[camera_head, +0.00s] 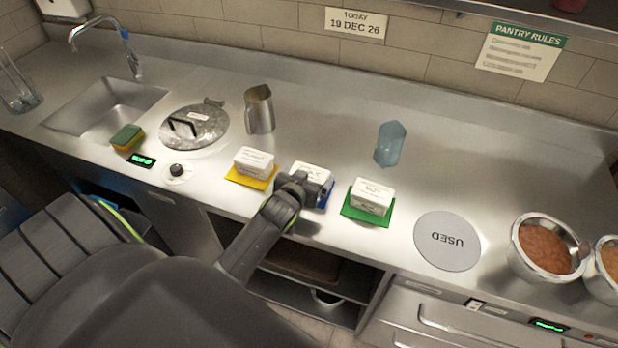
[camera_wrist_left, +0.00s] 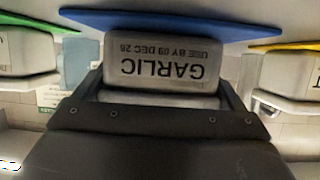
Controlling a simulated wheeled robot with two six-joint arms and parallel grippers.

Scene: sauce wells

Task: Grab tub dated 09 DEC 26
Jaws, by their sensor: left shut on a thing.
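A white tub on a blue mat (camera_head: 326,192) stands in the middle of a row of three on the steel counter. In the left wrist view this tub (camera_wrist_left: 155,72) reads "GARLIC" and "USE BY 09 DEC 26", upside down, with the blue mat (camera_wrist_left: 200,24) beside it. My left gripper (camera_head: 293,184) reaches over the counter's front edge and is shut on this tub; the jaws flank it in the left wrist view (camera_wrist_left: 160,98). I cannot tell whether the tub is off its mat. My right gripper is not in view.
Other white tubs stand on a yellow mat (camera_head: 262,183) at left and a green mat (camera_head: 352,214) at right. A grey "USED" disc (camera_head: 447,241) and steel bowls (camera_head: 516,244) lie further right. A metal jug (camera_head: 259,110) and a blue translucent object (camera_head: 390,144) stand behind.

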